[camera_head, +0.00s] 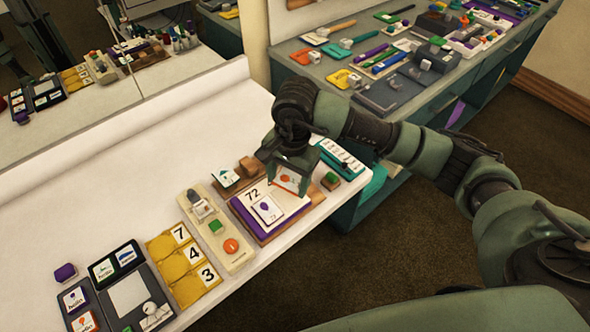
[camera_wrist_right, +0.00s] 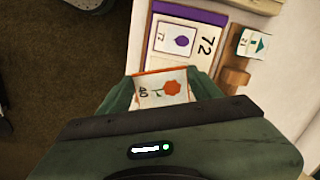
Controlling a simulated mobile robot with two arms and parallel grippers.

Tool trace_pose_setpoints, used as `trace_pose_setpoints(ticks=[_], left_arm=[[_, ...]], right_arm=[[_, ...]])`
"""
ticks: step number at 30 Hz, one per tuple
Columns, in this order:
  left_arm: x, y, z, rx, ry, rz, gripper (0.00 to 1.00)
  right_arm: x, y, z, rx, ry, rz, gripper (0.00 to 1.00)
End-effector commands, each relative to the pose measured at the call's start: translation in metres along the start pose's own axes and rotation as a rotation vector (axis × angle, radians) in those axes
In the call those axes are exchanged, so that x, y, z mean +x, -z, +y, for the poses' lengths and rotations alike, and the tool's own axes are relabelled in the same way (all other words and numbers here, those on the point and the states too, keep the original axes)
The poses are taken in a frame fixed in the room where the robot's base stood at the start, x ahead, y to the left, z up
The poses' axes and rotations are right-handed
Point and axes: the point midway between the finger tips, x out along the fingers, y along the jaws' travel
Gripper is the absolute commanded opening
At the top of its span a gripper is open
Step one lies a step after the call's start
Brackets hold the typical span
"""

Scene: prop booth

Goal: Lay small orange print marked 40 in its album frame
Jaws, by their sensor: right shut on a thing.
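My right gripper (camera_head: 288,184) is shut on the small orange print (camera_wrist_right: 161,90), which is white with an orange border, an orange flower and the mark 40. In the head view the print (camera_head: 284,183) is tilted in the jaws, over or just above the right part of the album (camera_head: 239,211). The album has a purple edge and a cream page marked 72. A small purple-bordered print (camera_head: 267,209) lies on the page; it also shows in the right wrist view (camera_wrist_right: 176,40). The page under my gripper is hidden. My left gripper is out of view.
A green block on wood (camera_head: 330,181) and a teal tray (camera_head: 340,158) stand right of the album. A wooden stand with a card (camera_head: 226,177) is behind it. A cream board (camera_head: 238,262) and yellow number tray (camera_head: 208,284) lie left. The counter's back is clear.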

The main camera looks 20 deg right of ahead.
Motion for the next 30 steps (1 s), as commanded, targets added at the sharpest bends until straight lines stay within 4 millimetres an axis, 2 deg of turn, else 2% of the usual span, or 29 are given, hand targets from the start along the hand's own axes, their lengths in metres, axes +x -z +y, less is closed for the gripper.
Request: trace_pose_setpoints(ticks=[1,3,7,14,30], left_arm=[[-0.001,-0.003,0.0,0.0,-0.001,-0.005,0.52],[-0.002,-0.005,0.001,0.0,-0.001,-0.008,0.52],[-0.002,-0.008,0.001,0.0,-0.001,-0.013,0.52],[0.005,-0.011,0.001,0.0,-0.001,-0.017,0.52],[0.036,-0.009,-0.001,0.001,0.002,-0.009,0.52]], right_arm=[[0.015,0.001,-0.006,0.106,0.008,0.002,0.27],[0.03,0.006,-0.012,0.224,0.022,0.018,0.27],[0.044,0.012,-0.015,0.333,0.037,0.037,0.27],[0.055,0.013,-0.016,0.346,0.039,0.04,0.27],[0.1,0.016,-0.018,0.342,0.041,0.041,0.27]])
